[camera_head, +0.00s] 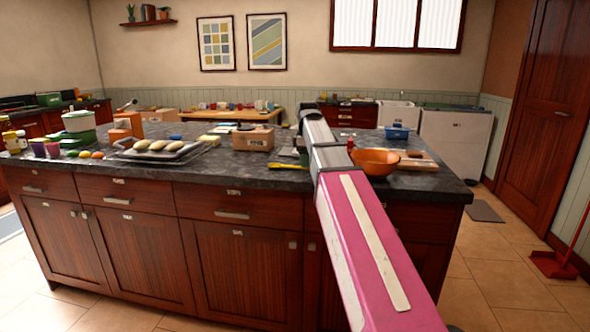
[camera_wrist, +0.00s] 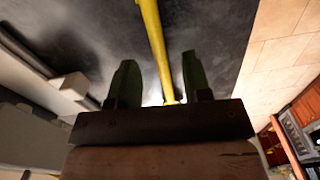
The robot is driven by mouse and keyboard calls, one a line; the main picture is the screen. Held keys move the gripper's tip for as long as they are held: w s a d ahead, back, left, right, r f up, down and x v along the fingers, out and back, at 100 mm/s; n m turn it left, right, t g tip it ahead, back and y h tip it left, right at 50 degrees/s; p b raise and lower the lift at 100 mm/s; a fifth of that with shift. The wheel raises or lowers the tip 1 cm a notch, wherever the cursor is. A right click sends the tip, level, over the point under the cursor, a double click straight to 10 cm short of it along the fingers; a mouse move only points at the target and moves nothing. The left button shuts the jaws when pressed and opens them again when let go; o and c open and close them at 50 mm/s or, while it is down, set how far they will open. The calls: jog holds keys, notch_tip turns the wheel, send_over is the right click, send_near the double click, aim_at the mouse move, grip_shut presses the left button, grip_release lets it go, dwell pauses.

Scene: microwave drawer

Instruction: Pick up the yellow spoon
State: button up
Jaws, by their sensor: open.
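The yellow spoon (camera_head: 287,166) lies on the dark stone counter (camera_head: 235,178) near its front edge, just left of my arm in the head view. In the wrist view its long yellow handle (camera_wrist: 153,35) runs down from the top edge between my gripper's two green fingers. My gripper (camera_wrist: 158,63) is open, with a gap on both sides of the handle. I cannot tell how far the fingertips are above the counter. The far end of the spoon is outside the wrist view, and my arm hides part of the counter in the head view.
An orange bowl (camera_head: 375,161) stands right of my arm, beside a wooden board (camera_head: 416,163). A cardboard box (camera_head: 253,138) stands behind the spoon. A tray with bread rolls (camera_head: 158,147) lies to the left. The counter's front strip left of the spoon is clear.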

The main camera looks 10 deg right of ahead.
notch_tip(320, 180, down, 2)
jog(key=shift+f, duration=0.2)
grip_shut()
jog(key=shift+r, duration=0.45)
jog(key=r, duration=0.3)
jog(key=shift+s+r, duration=0.2)
jog(key=shift+r, duration=0.15)
jog(key=s+d+r, duration=0.1)
jog(key=s+r, duration=0.5)
jog(key=s, duration=0.5)
jog(key=shift+r, duration=0.15)
